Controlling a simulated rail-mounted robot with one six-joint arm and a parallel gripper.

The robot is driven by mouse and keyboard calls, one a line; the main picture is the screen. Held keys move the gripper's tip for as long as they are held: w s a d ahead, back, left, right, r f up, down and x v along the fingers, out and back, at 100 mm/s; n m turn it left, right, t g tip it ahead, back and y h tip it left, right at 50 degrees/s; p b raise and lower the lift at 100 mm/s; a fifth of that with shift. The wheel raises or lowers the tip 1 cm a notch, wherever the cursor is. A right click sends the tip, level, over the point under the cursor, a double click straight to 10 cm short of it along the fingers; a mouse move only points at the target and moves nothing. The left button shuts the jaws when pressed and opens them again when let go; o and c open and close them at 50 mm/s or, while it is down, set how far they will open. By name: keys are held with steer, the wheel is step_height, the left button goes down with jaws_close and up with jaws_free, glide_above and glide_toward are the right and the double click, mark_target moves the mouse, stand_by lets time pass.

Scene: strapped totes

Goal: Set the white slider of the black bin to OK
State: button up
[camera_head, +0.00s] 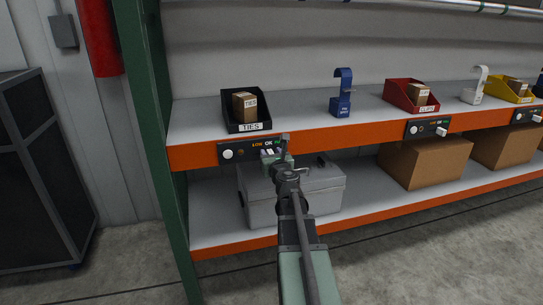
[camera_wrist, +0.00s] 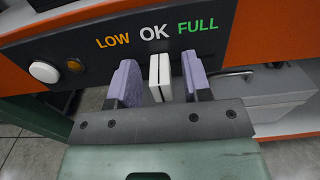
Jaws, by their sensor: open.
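The black bin (camera_head: 233,120), labelled TIES, stands on the upper shelf at the left with a brown box in it. Below it, the dark panel (camera_wrist: 70,40) on the orange shelf edge bears the words LOW, OK and FULL. The white slider (camera_wrist: 160,78) shows in the wrist view just below the word OK, between my fingers. My gripper (camera_wrist: 158,92) is open, one purple finger on each side of the slider, with a narrow gap showing at each side. In the head view my gripper (camera_head: 276,156) is at the panel and hides the slider.
A white button (camera_wrist: 44,72) and an amber lamp (camera_wrist: 74,65) are on the panel's left. A grey case (camera_head: 325,187) sits on the lower shelf behind my arm. A blue stand (camera_head: 342,95) and a red bin (camera_head: 400,100) are to the right. A green post (camera_head: 150,120) is at the left.

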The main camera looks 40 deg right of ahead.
steer(key=v, duration=1)
steer(key=shift+s, duration=0.4)
steer(key=shift+a, duration=0.15)
